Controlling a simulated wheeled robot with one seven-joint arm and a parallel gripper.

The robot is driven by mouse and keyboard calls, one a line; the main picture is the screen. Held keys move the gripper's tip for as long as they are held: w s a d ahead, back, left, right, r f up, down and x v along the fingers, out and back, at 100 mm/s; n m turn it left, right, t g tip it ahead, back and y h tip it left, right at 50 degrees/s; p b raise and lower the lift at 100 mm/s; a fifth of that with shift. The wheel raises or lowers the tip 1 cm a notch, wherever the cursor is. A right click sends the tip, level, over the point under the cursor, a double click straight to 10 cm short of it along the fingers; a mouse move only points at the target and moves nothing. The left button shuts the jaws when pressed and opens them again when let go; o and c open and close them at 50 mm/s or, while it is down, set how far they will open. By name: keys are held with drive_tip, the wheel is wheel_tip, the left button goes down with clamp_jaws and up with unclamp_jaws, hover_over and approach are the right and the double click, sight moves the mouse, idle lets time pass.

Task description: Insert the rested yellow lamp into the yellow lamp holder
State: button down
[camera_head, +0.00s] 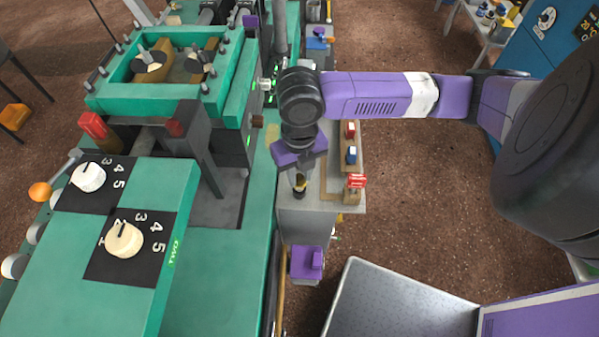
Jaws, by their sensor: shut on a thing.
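My gripper (300,178) points down over the grey cabinet top (305,203), right of the green machine. It is shut on a small dark and yellow piece, which looks like the yellow lamp (299,187). The lamp's lower end is dark and close to the cabinet top. I cannot tell whether it touches a holder there. The yellow lamp holder is not clearly visible; my gripper and arm cover part of this area.
A brown rack right of my gripper carries a red piece (349,130), a blue piece (351,155) and a red sign (357,181). A purple block (307,262) sits below the cabinet. Green machinery with dials (124,240) fills the left. Brown floor lies right.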

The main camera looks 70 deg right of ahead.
sight(300, 177)
drive_tip(key=shift+f+b, duration=0.75)
drive_tip(key=shift+f, duration=0.15)
drive_tip(key=c, duration=1.1)
unclamp_jaws()
drive_tip(key=shift+r, duration=0.15)
drive_tip(key=shift+r+p, duration=2.1)
drive_tip(key=shift+r, duration=0.6)
drive_tip(key=shift+r+b, duration=0.3)
drive_tip(key=shift+r, duration=3.55)
